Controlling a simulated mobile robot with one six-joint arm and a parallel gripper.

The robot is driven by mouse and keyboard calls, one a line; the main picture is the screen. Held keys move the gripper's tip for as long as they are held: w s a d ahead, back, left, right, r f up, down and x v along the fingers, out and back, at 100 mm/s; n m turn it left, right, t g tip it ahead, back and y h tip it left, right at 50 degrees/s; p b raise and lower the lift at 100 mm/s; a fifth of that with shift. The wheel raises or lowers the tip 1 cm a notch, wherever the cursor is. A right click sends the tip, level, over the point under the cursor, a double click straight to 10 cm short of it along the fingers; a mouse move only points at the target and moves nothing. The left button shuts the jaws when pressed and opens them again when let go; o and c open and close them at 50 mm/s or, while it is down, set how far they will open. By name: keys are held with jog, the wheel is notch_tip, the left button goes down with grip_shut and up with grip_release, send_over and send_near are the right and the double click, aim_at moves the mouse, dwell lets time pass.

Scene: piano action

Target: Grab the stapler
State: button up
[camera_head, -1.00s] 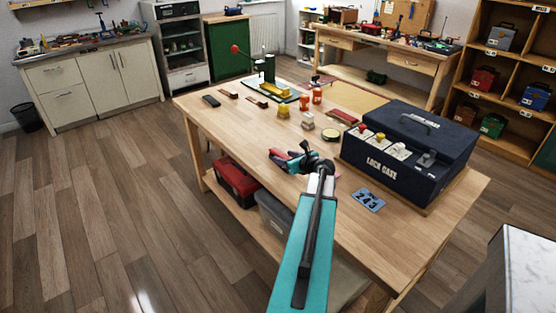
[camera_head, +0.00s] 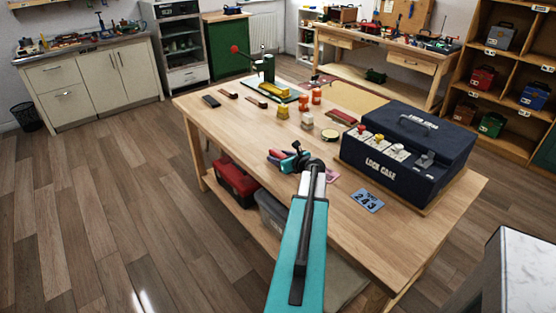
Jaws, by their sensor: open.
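I cannot tell for certain which thing is the stapler. A long, low dark red object (camera_head: 343,117) lies on the wooden table (camera_head: 235,130), left of the lock case, but it is too small to identify. A flat black object (camera_head: 211,101) lies near the table's far left corner. My gripper (camera_head: 292,160) is open over the table's left-front part, well in front of both objects. My wrist partly hides it. Red and blue shapes (camera_head: 275,156) show just left of the gripper, and a pink piece (camera_head: 333,176) shows to its right.
The table's left middle is clear.

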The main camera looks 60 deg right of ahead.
aim_at(279, 152)
jog(key=shift+w+d+f, duration=0.2)
jog(key=shift+w+f, duration=0.1)
jog(key=shift+w, duration=0.2)
grip_shut()
dwell(0.3)
jog(key=shift+r, duration=0.15)
jog(key=shift+r+b, duration=0.35)
jog(key=shift+r, duration=1.1)
jog(key=shift+s+r, duration=0.2)
jog(key=shift+s, duration=0.1)
jog(key=s+d+b, duration=0.1)
jog(key=s, duration=0.4)
jog(key=s+d+r+b, duration=0.1)
jog(key=s, duration=0.4)
jog(key=s+d+b, duration=0.1)
jog(key=s, duration=0.4)
jog(key=shift+r, duration=0.25)
